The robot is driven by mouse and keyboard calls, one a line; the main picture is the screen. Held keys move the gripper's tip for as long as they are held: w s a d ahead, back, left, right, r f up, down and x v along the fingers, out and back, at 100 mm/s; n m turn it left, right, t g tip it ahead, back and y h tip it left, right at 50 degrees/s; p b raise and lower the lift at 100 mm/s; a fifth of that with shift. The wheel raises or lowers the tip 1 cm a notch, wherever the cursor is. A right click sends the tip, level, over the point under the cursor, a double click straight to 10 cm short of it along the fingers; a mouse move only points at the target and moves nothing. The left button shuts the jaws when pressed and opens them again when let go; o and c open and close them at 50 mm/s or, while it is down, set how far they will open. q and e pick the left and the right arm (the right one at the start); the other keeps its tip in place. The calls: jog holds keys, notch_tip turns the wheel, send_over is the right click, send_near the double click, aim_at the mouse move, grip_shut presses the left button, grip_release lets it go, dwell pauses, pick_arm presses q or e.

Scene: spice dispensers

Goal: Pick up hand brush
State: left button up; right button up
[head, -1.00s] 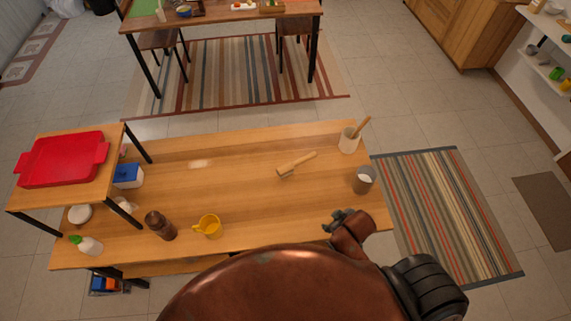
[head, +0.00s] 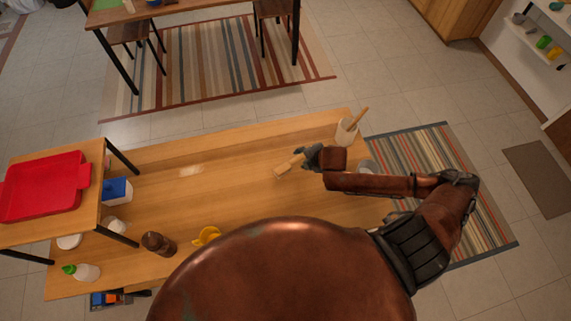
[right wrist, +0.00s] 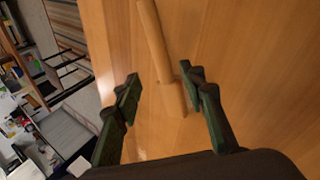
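The wooden hand brush (head: 287,168) lies on the wooden table (head: 220,205), right of its middle. In the head view my right gripper (head: 308,157) is over the brush's right part and hides it. In the right wrist view the brush (right wrist: 153,35) runs down from the top edge, and its lower end reaches between the fingers. The right gripper (right wrist: 160,82) is open there, with a finger on each side and clear space on the left. The right finger is close to the brush; I cannot tell whether they touch. My left gripper is not in view.
A crock with a wooden utensil (head: 347,131) stands behind my right gripper. A grey cup (head: 366,167) is partly hidden by my right arm. A yellow mug (head: 207,236), a brown bottle (head: 157,243) and a shelf with a red tray (head: 48,187) are further left.

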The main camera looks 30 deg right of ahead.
aim_at(295, 161)
jog(key=shift+w+a+f, duration=0.35)
jog(key=shift+w+f, duration=0.15)
jog(key=shift+f, duration=0.25)
jog(key=x, duration=0.3)
jog(key=shift+a+f, duration=0.3)
jog(key=shift+f, duration=0.05)
jog(key=shift+w+f, duration=0.2)
jog(key=shift+f, duration=0.25)
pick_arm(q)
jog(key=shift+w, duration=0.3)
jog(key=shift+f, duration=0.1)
pick_arm(e)
jog(key=shift+c, duration=0.6)
jog(key=c, duration=0.5)
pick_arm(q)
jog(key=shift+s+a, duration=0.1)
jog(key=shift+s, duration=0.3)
pick_arm(e)
grip_shut()
